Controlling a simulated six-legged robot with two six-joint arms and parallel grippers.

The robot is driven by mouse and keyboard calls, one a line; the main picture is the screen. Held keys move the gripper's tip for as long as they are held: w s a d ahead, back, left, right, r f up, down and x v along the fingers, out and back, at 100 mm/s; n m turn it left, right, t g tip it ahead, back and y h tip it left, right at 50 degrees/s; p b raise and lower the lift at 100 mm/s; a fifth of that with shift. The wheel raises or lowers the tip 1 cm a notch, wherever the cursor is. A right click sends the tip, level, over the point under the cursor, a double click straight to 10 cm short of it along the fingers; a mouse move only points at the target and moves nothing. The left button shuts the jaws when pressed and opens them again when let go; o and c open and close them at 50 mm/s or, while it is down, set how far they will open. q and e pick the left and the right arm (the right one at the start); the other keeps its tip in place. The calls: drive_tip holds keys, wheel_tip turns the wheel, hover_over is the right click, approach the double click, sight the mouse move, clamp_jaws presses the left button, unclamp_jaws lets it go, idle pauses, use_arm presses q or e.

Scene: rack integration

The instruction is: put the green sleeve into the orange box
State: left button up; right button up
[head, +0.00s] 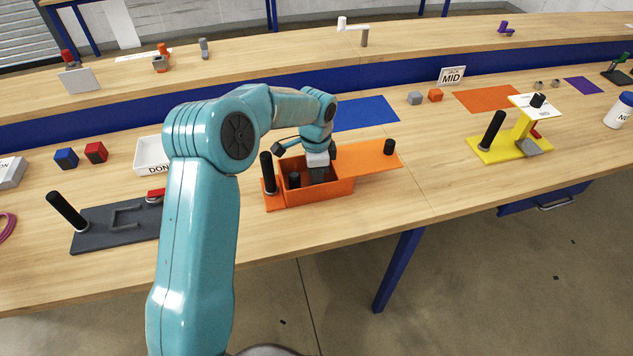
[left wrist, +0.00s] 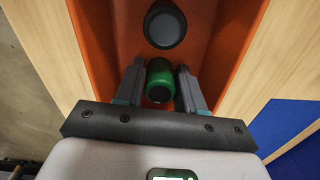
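The orange box (head: 322,190) stands open on the front table with its orange lid panel (head: 365,160) out to the right. My left gripper (head: 318,172) reaches down into it. In the left wrist view, the green sleeve (left wrist: 160,76) is between the two fingers of my left gripper (left wrist: 161,75), with narrow gaps on both sides. Orange walls surround it. Whether it touches the box floor is unclear. In the head view the sleeve is hidden. My right gripper is not in view.
A round black peg (left wrist: 165,26) is just beyond the sleeve inside the box; a black upright handle (head: 267,172) stands at its left end. A blue mat (head: 365,113) lies behind. A dark grey fixture (head: 110,228) is left, a yellow fixture (head: 495,150) right.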

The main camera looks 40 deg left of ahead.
use_arm(q)
drive_tip(key=shift+o, duration=1.3)
wheel_tip(320, 180, up, 16)
drive_tip(key=shift+r+p, duration=0.2)
drive_tip(key=shift+p, duration=0.15)
